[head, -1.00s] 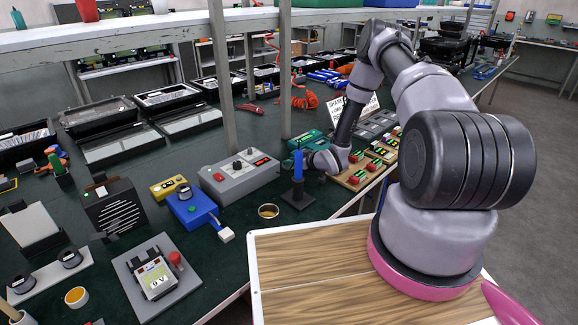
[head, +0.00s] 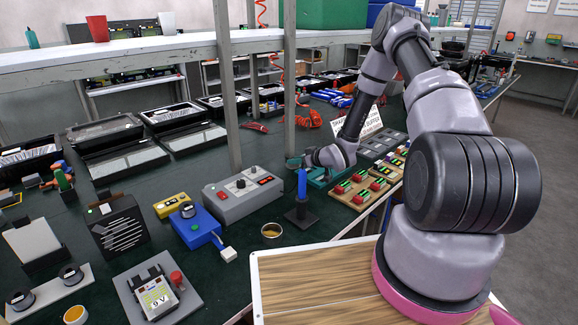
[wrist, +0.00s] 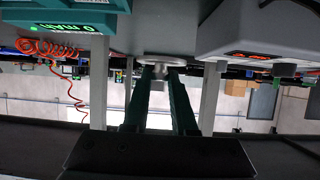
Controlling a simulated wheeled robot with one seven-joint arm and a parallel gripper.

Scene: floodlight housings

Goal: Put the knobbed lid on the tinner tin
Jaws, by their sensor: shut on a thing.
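In the wrist view, my gripper (wrist: 163,84) is shut on the knobbed lid (wrist: 163,58), a grey disc seen nearly edge-on with its knob between the dark green fingertips. In the head view, my gripper (head: 296,162) is above the bench, behind the blue rod; the lid is too small to make out there. A small round metal tin (head: 271,231) with amber contents, which looks like the tinner tin, stands open near the bench's front edge. My gripper is apart from it, farther back and higher.
A blue rod (head: 302,184) stands upright in a dark holder right beside the tin. A grey control box (head: 243,194) and a blue unit (head: 195,226) are to the left. A teal device (head: 318,178) lies under my wrist. A shelf post (head: 289,80) rises behind.

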